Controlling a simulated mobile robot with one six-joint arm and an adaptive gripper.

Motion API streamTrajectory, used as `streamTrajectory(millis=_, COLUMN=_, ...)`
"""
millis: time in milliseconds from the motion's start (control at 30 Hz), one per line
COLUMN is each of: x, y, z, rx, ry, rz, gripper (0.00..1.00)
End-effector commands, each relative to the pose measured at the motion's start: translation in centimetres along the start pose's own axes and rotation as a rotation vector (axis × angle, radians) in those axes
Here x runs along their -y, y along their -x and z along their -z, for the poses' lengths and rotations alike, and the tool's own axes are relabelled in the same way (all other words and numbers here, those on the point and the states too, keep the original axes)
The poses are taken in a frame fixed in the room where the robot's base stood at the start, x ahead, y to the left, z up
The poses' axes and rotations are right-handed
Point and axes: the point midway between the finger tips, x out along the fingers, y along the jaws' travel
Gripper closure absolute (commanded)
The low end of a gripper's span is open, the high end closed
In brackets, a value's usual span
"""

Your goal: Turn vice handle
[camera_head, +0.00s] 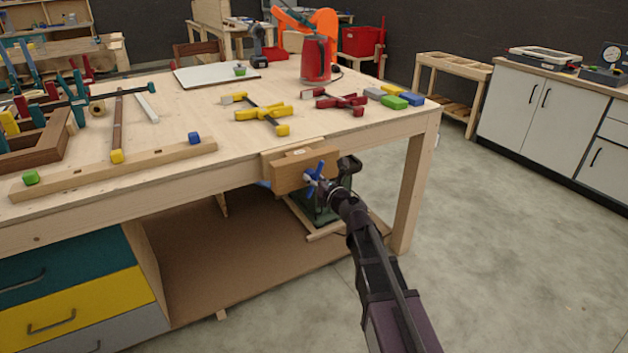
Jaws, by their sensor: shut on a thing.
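The wooden vice (304,170) is fixed to the front edge of the workbench, near its right corner.
The workbench top (200,115) holds yellow clamps (262,112), red clamps (335,100), coloured blocks (395,98) and a red jug-like container (315,60). A bench leg (415,190) stands right of my arm. Coloured drawers (75,300) are below left. The floor at right is clear.

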Motion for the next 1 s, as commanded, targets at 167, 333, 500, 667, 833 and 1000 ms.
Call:
streamTrajectory(millis=167, x=-0.06, y=0.3, z=0.1, rx=0.001, ry=-0.101, rz=-0.006, gripper=0.92)
streamTrajectory(millis=333, x=-0.05, y=0.31, z=0.08, rx=0.003, ry=-0.156, rz=-0.008, gripper=0.92)
streamTrajectory(millis=500, x=-0.04, y=0.31, z=0.07, rx=0.003, ry=-0.184, rz=-0.009, gripper=0.92)
streamTrajectory(millis=667, x=-0.03, y=0.31, z=0.06, rx=0.004, ry=-0.195, rz=-0.009, gripper=0.92)
streamTrajectory(millis=833, x=-0.02, y=0.31, z=0.05, rx=0.004, ry=-0.201, rz=-0.009, gripper=0.92)
streamTrajectory(millis=1000, x=-0.01, y=0.32, z=0.05, rx=0.004, ry=-0.202, rz=-0.009, gripper=0.92)
